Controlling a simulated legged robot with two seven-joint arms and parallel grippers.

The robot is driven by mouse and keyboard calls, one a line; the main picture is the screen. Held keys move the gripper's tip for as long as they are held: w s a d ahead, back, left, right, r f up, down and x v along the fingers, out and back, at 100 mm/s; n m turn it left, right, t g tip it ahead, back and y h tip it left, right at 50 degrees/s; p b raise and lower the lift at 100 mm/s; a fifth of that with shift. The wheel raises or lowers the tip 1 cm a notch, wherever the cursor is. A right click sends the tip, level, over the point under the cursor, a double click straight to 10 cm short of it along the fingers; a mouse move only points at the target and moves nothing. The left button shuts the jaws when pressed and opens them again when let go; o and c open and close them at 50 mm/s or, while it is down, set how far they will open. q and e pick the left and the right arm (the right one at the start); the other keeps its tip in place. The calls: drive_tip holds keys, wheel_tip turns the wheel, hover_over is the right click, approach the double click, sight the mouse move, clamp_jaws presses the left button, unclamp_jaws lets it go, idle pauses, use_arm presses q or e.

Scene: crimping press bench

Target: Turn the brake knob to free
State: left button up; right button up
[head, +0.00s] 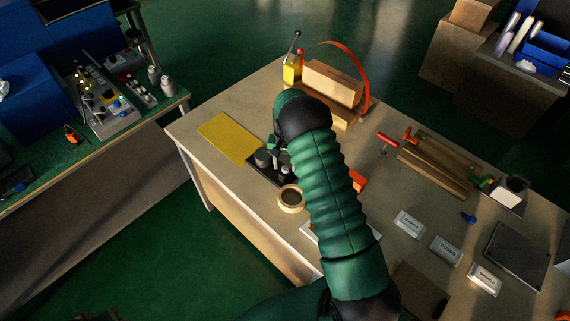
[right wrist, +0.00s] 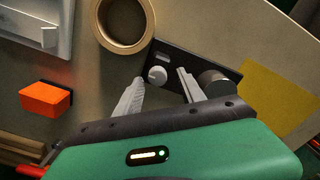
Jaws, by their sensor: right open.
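A black plate (head: 256,176) lies on the bench, partly hidden by my right arm in the head view. In the right wrist view the plate (right wrist: 180,58) carries a small round pale knob (right wrist: 157,76), which looks like the brake knob, a light slot or label, and a dark cylinder (right wrist: 214,82). My right gripper (right wrist: 161,74) is open, with one finger on each side of the knob. I cannot tell whether the fingers touch it. The knob's markings are not readable. My left gripper is not in view.
A tape roll (head: 291,200) sits close to the plate, and a yellow sheet (head: 229,137) lies on its other side. An orange block (right wrist: 47,98) is nearby. Wooden blocks with a red-orange hoop (head: 367,80) stand behind. Labelled tins (head: 445,249) lie to the right.

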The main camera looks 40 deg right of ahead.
sight(285, 166)
wheel_tip(285, 166, up, 17)
drive_tip(key=b, duration=0.1)
drive_tip(key=shift+f, duration=0.15)
idle(0.4)
